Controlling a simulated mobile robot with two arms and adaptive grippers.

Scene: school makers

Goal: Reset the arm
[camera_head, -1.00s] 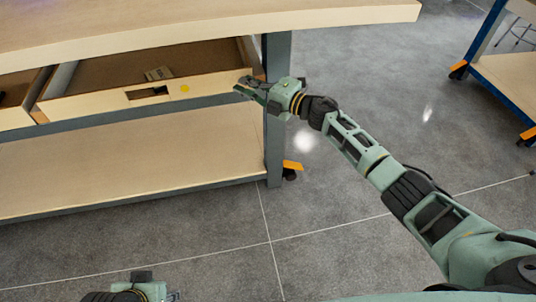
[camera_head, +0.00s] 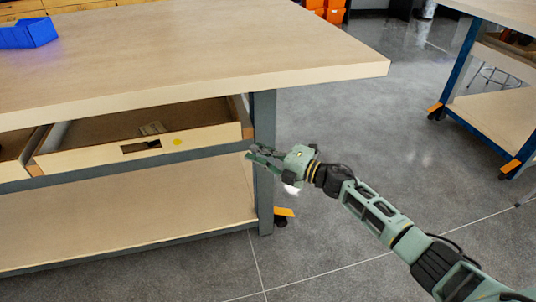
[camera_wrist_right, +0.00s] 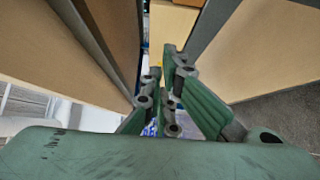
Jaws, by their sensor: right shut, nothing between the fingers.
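My right arm (camera_head: 385,222) reaches in from the lower right in the head view. Its gripper (camera_head: 254,158) is by the workbench's right leg, just right of and below the open drawer's front. The gripper is shut and empty. In the right wrist view the gripper fingers (camera_wrist_right: 165,95) point away between bench surfaces, with nothing held. My left gripper is not in the head view now.
The wooden workbench (camera_head: 200,60) has an open drawer (camera_head: 95,155) with a small item (camera_head: 152,128) inside and a lower shelf (camera_head: 130,215). A blue bin (camera_head: 28,34) sits on top. Another bench (camera_head: 495,115) stands at right. Grey floor (camera_head: 350,130) between them is clear.

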